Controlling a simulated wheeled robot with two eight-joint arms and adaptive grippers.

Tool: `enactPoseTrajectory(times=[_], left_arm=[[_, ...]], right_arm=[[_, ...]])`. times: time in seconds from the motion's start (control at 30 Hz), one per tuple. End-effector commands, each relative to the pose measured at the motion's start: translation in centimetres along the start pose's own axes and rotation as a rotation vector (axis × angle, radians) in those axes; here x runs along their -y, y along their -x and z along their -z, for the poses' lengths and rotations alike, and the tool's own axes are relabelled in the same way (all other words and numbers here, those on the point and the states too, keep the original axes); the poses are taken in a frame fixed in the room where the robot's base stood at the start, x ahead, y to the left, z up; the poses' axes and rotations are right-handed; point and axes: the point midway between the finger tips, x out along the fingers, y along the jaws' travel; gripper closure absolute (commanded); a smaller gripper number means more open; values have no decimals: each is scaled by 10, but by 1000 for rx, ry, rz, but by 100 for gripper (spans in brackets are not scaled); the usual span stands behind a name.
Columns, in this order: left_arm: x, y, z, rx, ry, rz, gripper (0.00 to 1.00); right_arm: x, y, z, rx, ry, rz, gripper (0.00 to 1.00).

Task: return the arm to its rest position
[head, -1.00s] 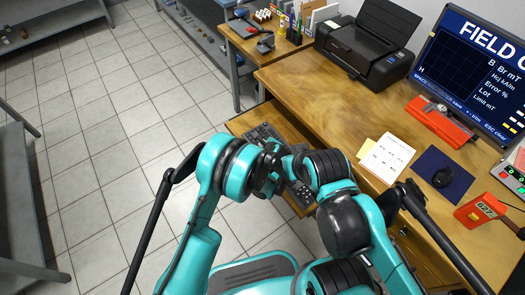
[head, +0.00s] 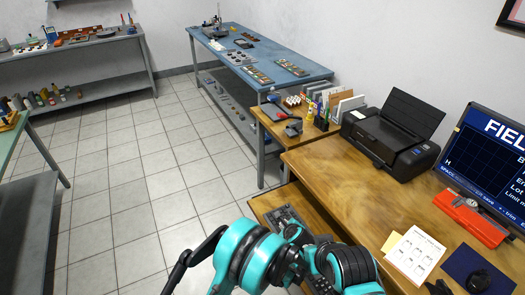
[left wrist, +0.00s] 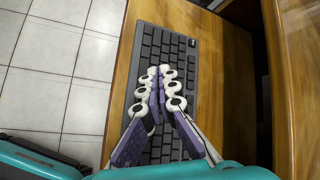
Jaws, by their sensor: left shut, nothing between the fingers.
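My left gripper (left wrist: 158,95) shows in the left wrist view with its purple and white fingers together and nothing between them. It is in front of a dark keyboard (left wrist: 168,45) on a wooden pull-out shelf (left wrist: 215,90); whether it touches the keys I cannot tell. In the head view my teal arm parts (head: 245,258) fill the bottom middle, close beside the keyboard (head: 283,218) and the shelf (head: 262,203). The left fingers cannot be made out there. My right gripper does not show.
A blue bench (head: 275,50) stands behind. The tiled floor (head: 130,185) at left is clear.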

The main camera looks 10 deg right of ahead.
Motion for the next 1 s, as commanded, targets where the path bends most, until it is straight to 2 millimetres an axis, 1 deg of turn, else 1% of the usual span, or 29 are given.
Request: enactPoseTrajectory(times=[0.07, 0.17, 0.27, 0.3, 0.37, 0.4, 0.47, 0.5, 0.57, 0.6, 0.67, 0.7, 0.77, 0.8, 0.87, 0.9, 0.97, 1.0], left_arm=[[0, 0, -1, 0, 3, 0, 100], [2, 6, -13, -2, 41, -8, 100], [4, 21, -45, -6, 148, -26, 100], [4, 31, -62, -8, 210, -37, 100], [2, 47, -91, -12, 318, -54, 100], [-1, 60, -110, -14, 397, -66, 100], [-7, 79, -138, -16, 515, -82, 100], [-12, 92, -155, -16, 593, -93, 100], [-22, 112, -179, -16, 711, -109, 100], [-29, 126, -194, -15, 789, -119, 100], [-42, 147, -214, -13, 908, -134, 100], [-51, 161, -227, -11, 987, -143, 100], [-66, 182, -243, -7, 1105, -156, 100], [-77, 196, -252, -3, 1185, -164, 100], [-94, 217, -264, 2, 1303, -174, 100], [-105, 230, -270, 6, 1384, -181, 100], [-123, 250, -277, 13, 1503, -190, 100], [-136, 262, -281, 18, 1583, -195, 100]], right_arm=[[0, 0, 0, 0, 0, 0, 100], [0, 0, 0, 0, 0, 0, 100], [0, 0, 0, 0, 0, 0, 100], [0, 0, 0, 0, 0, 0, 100], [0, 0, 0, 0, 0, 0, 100], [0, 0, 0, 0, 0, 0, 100], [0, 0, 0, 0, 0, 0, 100], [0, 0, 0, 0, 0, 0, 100], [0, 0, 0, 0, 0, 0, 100], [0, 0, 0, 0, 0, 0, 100], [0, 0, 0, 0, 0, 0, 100], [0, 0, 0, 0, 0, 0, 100], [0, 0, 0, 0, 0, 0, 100], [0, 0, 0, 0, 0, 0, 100], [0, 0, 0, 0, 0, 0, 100], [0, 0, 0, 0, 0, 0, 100], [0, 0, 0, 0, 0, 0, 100], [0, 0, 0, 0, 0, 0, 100]])
